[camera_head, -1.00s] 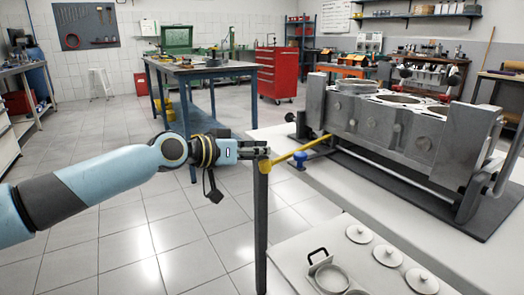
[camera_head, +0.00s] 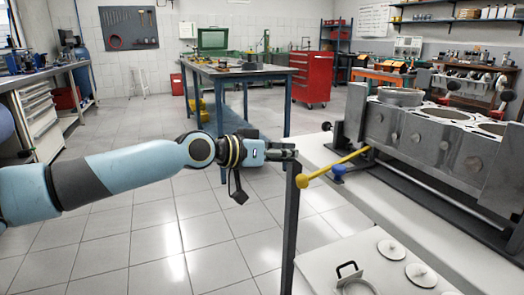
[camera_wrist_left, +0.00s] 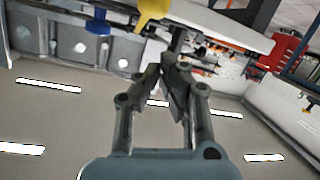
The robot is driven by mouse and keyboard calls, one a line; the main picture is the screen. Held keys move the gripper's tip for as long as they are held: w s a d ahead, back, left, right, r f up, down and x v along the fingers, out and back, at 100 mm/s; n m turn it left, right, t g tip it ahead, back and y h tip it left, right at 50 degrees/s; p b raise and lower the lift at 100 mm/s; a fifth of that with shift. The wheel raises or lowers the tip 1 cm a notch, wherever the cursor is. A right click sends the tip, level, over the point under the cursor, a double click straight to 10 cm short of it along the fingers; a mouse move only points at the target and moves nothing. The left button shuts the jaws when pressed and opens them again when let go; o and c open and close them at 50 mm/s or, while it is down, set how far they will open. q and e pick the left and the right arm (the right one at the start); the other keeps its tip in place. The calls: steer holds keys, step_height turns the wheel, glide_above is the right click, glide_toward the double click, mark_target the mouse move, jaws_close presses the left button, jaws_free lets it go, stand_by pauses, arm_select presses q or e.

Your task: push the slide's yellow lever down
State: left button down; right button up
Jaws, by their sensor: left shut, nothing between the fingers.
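The yellow lever (camera_head: 338,164) slopes down from the slide, the grey frame under the engine block (camera_head: 425,139), to its round knob (camera_head: 302,181) at the near left. My left gripper (camera_head: 289,155) is shut and empty, just above and slightly left of the knob in the head view. In the left wrist view the shut fingers (camera_wrist_left: 172,68) point toward the bench, and the yellow knob (camera_wrist_left: 152,12) shows beyond them at the top edge. I see no clear contact between them. My right gripper is out of view.
A grey table leg (camera_head: 290,225) stands below my left gripper. The tiled floor at left is open.

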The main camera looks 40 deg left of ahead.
arm_select(q)
steer(key=s+a+p, duration=0.1)
steer(key=s, duration=0.6)
steer(key=shift+a, duration=0.35)
